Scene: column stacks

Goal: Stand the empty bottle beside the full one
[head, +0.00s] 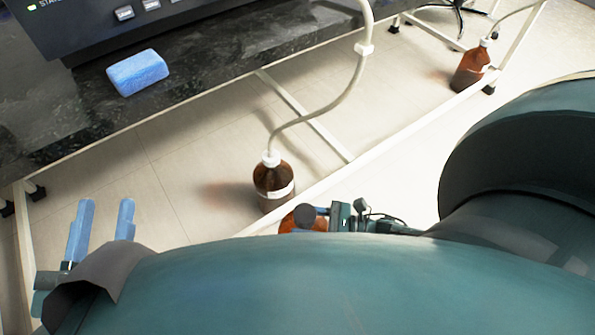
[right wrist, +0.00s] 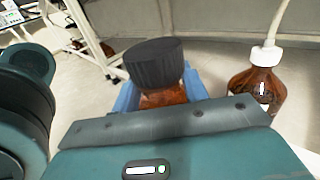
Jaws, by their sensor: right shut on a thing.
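A brown bottle with a black cap (right wrist: 155,62) is between the blue fingers of my right gripper (right wrist: 158,88), which is shut on it. In the head view only part of this amber bottle (head: 290,222) shows above my body, beside the right gripper (head: 338,216). A second brown bottle (head: 273,183) with a white cap, tube and pale label stands on the floor just beyond; it also shows at the right of the right wrist view (right wrist: 257,86). I cannot tell how full the held bottle is. My left gripper (head: 102,220) is open and empty at lower left.
A third brown bottle (head: 471,70) with a tube stands on the floor at upper right. A dark bench top (head: 215,65) with a blue sponge (head: 138,72) and a black device (head: 100,20) is above. White frame bars (head: 310,122) run low beneath it.

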